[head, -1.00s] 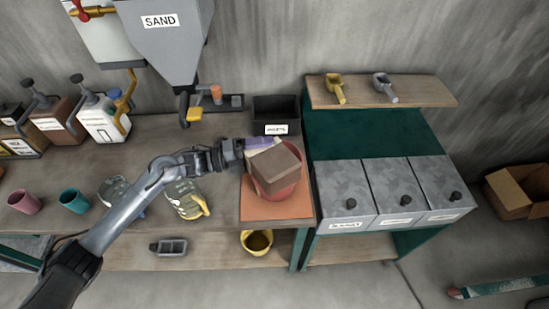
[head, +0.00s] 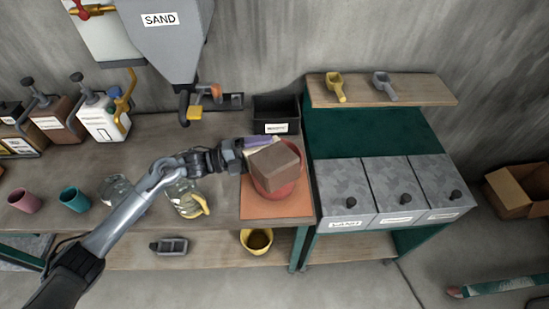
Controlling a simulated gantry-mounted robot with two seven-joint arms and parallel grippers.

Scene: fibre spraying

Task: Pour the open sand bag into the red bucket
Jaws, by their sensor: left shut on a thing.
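The sand bag (head: 275,167) is a brown, box-shaped bag in the head view, held tilted over the red bucket (head: 291,192). The bag covers most of the bucket's mouth, so its opening and any sand inside are hidden. The bucket stands on an orange mat (head: 262,209) at the right end of the workbench. My left gripper (head: 243,156) is shut on the bag at its upper left side. My right gripper is not in view.
A black bin (head: 277,115) stands behind the bucket. A grey hopper marked SAND (head: 170,45) hangs above the bench. Grey lidded bins (head: 343,190) are to the right. Teal (head: 74,198) and pink (head: 25,201) cups stand at the left. A yellow bucket (head: 257,241) sits below.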

